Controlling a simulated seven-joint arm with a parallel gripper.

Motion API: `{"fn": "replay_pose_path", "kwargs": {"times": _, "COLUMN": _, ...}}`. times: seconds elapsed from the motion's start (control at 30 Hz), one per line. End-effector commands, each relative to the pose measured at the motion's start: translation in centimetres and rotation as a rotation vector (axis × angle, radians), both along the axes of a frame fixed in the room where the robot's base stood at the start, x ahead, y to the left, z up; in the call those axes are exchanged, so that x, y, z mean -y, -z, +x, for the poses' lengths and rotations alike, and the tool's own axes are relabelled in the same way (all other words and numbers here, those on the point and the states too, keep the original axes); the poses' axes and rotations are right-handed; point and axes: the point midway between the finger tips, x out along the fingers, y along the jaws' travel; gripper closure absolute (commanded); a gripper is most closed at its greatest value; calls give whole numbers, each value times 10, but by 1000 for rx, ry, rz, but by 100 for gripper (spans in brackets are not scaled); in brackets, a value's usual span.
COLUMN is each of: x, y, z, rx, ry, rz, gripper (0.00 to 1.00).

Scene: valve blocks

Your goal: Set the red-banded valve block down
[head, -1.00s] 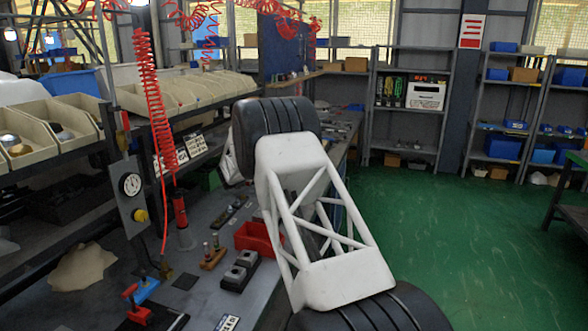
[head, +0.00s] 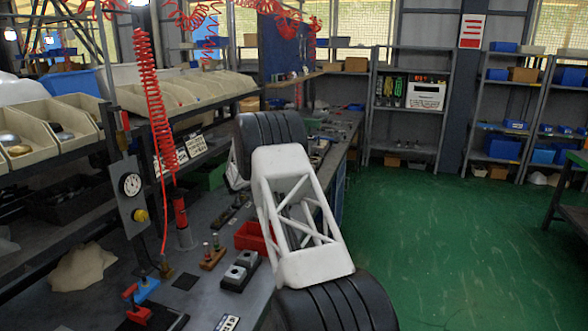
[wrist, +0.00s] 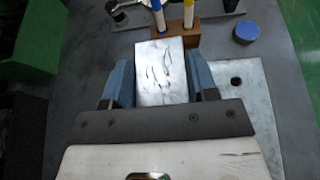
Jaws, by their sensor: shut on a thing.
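My gripper (wrist: 160,70) shows in the wrist view, with its two blue fingers shut on a silver, flat-faced metal block (wrist: 160,76). The block has scratch-like dark marks on its face. No red band shows on the side I see, so I cannot confirm its colour mark. A pale metal plate (wrist: 246,112) with a round hole lies beneath and to the right of the gripper. I cannot tell whether the block touches anything below. In the head view my gripper and the held block are hidden behind my arm.
In the wrist view, a wooden rack (wrist: 189,40) with blue and yellow handles stands just beyond the block, with a blue round piece (wrist: 247,33) to its right. In the head view, a red bin (head: 253,237) and two grey blocks on a dark base (head: 240,270) stand on the bench.

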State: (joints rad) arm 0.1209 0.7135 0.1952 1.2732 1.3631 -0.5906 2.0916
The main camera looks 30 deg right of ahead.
Motion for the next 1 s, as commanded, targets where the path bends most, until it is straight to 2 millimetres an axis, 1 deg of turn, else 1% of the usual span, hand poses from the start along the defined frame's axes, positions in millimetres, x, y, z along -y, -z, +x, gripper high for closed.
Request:
{"fn": "replay_pose_path", "kwargs": {"times": 0.03, "x": 3, "y": 4, "z": 2, "rx": 0, "ry": 6, "rz": 0, "gripper": 82}}
{"fn": "replay_pose_path", "kwargs": {"times": 0.3, "x": 12, "y": 16, "z": 10, "rx": 1, "ry": 28, "rz": -1, "gripper": 82}}
{"fn": "replay_pose_path", "kwargs": {"times": 0.87, "x": 14, "y": 19, "z": 12, "rx": 2, "ry": 34, "rz": -1, "gripper": 82}}
{"fn": "replay_pose_path", "kwargs": {"times": 1.0, "x": 14, "y": 26, "z": 12, "rx": 1, "ry": 35, "rz": 0, "gripper": 82}}
